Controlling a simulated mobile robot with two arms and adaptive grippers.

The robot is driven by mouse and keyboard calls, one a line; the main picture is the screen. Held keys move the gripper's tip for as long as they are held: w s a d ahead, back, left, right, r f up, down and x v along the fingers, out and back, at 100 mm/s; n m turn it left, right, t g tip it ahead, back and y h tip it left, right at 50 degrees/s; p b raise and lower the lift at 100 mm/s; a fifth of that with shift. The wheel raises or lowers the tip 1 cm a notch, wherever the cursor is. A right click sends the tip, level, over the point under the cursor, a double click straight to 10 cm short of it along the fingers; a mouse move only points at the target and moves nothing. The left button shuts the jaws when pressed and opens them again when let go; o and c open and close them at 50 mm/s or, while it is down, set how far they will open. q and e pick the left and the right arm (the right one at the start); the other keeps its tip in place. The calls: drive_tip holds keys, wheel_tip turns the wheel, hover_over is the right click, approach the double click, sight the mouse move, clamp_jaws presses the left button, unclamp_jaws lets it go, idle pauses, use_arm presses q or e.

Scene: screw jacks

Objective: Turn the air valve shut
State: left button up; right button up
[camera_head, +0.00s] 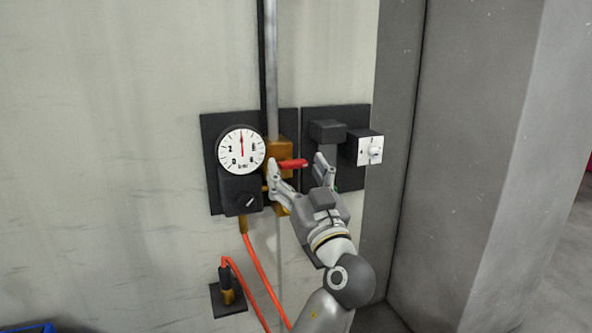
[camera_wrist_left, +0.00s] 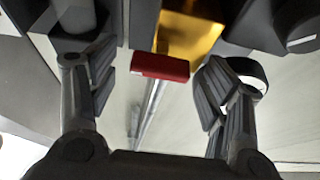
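The air valve is a brass body (camera_head: 281,150) on a pipe, with a red lever handle (camera_head: 292,163) that sticks out to the right, about level, in the head view. In the left wrist view the red handle (camera_wrist_left: 160,66) lies crosswise in front of the brass body (camera_wrist_left: 190,35). My left gripper (camera_head: 300,172) is open at the valve, one finger on each side of the handle. In the wrist view the open left gripper (camera_wrist_left: 155,85) has gaps between its fingers and the handle. My right gripper is not in view.
A round gauge (camera_head: 241,150) with its needle pointing up sits left of the valve, above a black knob block (camera_head: 241,195). A white switch box (camera_head: 368,148) is on the right. An orange hose (camera_head: 258,270) hangs below. A grey pillar (camera_head: 480,180) stands at the right.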

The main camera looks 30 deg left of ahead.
use_arm(q)
drive_tip(key=c, duration=0.5)
drive_tip(key=shift+a, duration=0.1)
drive_tip(key=c, duration=0.5)
